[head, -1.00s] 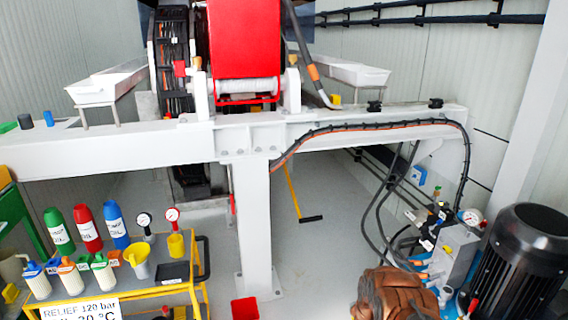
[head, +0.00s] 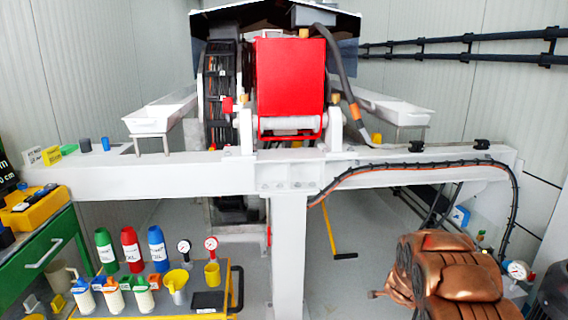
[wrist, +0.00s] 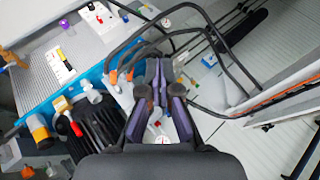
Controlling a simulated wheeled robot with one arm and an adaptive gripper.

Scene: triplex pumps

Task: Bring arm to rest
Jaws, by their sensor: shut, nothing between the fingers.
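My gripper (wrist: 160,75) shows in the wrist view, with its dark and purple fingers pointing away from the camera. It is shut and holds nothing. Beyond the fingers are black hoses (wrist: 125,48) and a round white gauge (wrist: 160,142); I cannot tell how far they are from the fingers. The gripper itself does not show in the head view.
A white beam frame (head: 160,172) with a post (head: 290,250) crosses the head view. A red block (head: 290,85) stands above it. A yellow cart (head: 235,300) with bottles is at the lower left, near a green cabinet (head: 50,255). A black motor (wrist: 95,125) shows in the wrist view.

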